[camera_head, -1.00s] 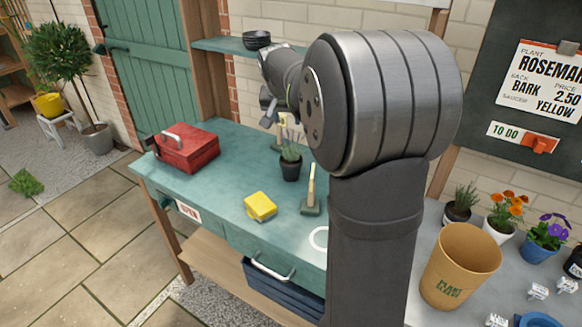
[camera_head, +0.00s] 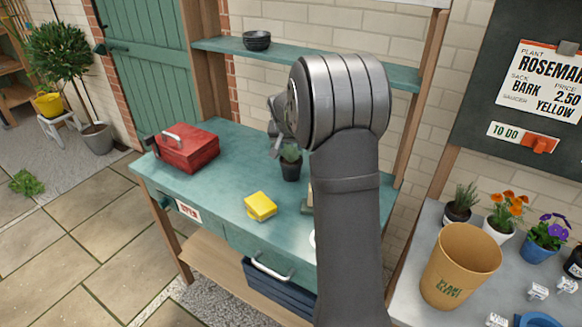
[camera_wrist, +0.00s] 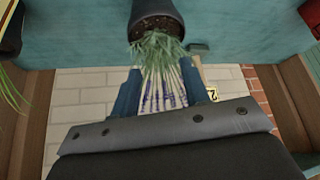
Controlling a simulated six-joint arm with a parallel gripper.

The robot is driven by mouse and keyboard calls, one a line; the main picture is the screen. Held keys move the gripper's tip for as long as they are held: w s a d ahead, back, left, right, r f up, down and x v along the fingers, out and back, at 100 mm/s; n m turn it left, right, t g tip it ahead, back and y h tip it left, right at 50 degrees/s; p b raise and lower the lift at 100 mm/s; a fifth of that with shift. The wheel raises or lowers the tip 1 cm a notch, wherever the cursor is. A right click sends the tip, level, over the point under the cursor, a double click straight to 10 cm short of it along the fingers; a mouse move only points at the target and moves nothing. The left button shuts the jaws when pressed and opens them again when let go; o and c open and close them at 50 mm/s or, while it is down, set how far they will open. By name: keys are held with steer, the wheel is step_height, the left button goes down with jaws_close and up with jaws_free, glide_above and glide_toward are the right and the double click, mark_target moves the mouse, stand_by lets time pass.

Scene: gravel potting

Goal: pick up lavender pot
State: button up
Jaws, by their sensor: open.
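The lavender pot (camera_head: 291,171), a small dark pot with green foliage, stands on the green bench, partly screened by my arm. In the wrist view the dark pot (camera_wrist: 158,18) is at the top, its grey-green leaves and purple flower spikes pointing down the picture. My gripper (camera_wrist: 160,88) is open, with one finger on each side of the flower spikes. The fingers look apart from the pot body; whether they touch the spikes I cannot tell. In the head view my gripper (camera_head: 276,145) is above and slightly left of the pot, its fingers small and partly hidden.
A red toolbox (camera_head: 187,150) and a yellow sponge-like block (camera_head: 260,206) are on the bench (camera_head: 235,160). A shelf (camera_head: 225,45) with black saucers (camera_head: 257,40) is above. Right of my arm are a brown bucket (camera_head: 459,268) and several potted plants. Bench space left of the pot is clear.

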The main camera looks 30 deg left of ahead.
mark_target(291, 147)
steer(key=x, duration=0.4)
steer(key=shift+a+f, duration=0.1)
steer(key=shift+c, duration=0.2)
jaws_close()
